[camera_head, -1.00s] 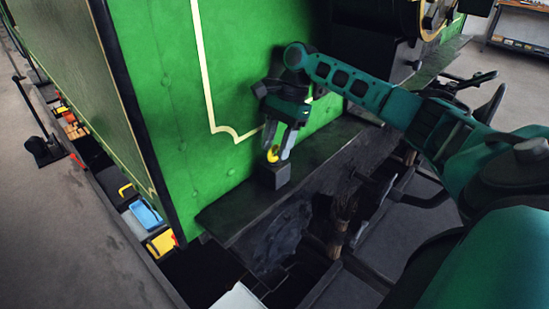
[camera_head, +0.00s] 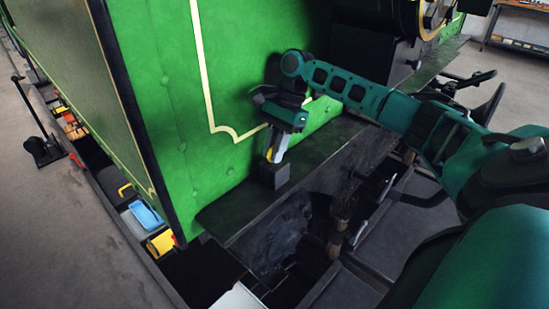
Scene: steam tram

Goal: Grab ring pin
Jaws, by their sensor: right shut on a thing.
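The ring pin (camera_head: 269,154) shows as a small yellow piece just above a dark block on the tram's side ledge. My right gripper (camera_head: 276,157) reaches down from above and is shut on the ring pin. Its fingers cover most of the pin, so its full shape is hidden. The dark block (camera_head: 273,175) stands on the ledge (camera_head: 235,215) close to the green side wall. I cannot tell whether the pin still touches the block. My left gripper is not in view.
The green tram wall (camera_head: 185,120) rises right behind the gripper. A trench at lower left holds a blue tray (camera_head: 145,214) and a yellow box (camera_head: 162,243). A brush-like thing (camera_head: 341,212) stands below the ledge. Dark frames and pipes lie at right. Open floor (camera_head: 60,230) is at left.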

